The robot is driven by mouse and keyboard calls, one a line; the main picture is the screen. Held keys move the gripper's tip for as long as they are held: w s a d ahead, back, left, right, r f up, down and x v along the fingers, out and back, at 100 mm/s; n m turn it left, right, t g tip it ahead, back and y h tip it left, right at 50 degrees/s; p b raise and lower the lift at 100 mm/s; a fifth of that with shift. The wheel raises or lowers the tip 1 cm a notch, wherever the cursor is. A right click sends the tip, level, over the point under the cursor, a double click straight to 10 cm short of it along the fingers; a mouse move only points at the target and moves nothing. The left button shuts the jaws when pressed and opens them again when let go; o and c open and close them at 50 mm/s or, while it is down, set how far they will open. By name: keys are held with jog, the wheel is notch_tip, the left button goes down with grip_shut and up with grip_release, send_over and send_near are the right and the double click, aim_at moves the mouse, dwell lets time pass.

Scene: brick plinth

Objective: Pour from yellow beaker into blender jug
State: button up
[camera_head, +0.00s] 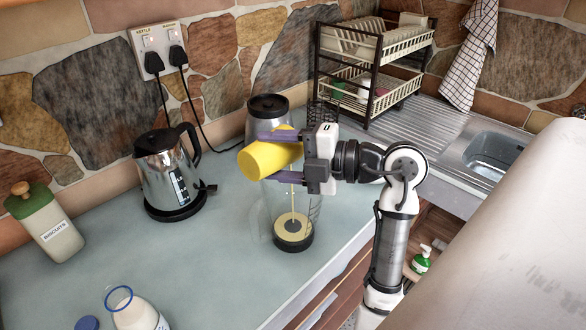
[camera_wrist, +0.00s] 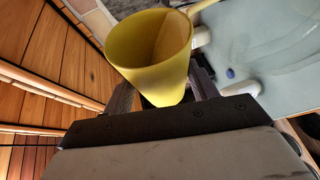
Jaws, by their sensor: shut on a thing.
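The yellow beaker (camera_head: 262,158) is held tipped well over by my gripper (camera_head: 290,147), above the blender jug. My gripper is shut on the beaker; its mouth shows in the wrist view (camera_wrist: 150,55). A thin pale-yellow stream falls from the beaker into the clear blender jug (camera_head: 312,212). Pale-yellow liquid lies at the bottom of the jug, around its dark centre. The jug stands upright on the worktop, and its upper part is hidden behind the beaker and gripper.
A steel blender base (camera_head: 268,108) with a dark top stands behind the jug. A kettle (camera_head: 168,172), a biscuit jar (camera_head: 45,222) and a milk bottle (camera_head: 135,310) stand to the left. A dish rack (camera_head: 372,60) and sink (camera_head: 494,158) are at the right. The worktop (camera_head: 215,245) left of the jug is clear.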

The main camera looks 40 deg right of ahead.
jog(key=shift+d+r+m+y, duration=0.15)
jog(key=shift+r+m+y, duration=0.05)
jog(key=shift+m+y, duration=0.1)
dwell(0.4)
jog(key=shift+d+f+m+t, duration=0.3)
jog(key=shift+d+f+m, duration=0.15)
jog(key=shift+m, duration=0.25)
dwell(0.7)
jog(key=shift+w+d+r+m+t+y, duration=0.1)
jog(key=shift+d+r+m+t+y, duration=0.2)
jog(key=shift+m, duration=0.5)
jog(key=shift+w+d+r+m+t+y, duration=0.1)
jog(key=shift+d+m+t+y, duration=0.15)
jog(key=shift+d+m, duration=0.4)
dwell(1.2)
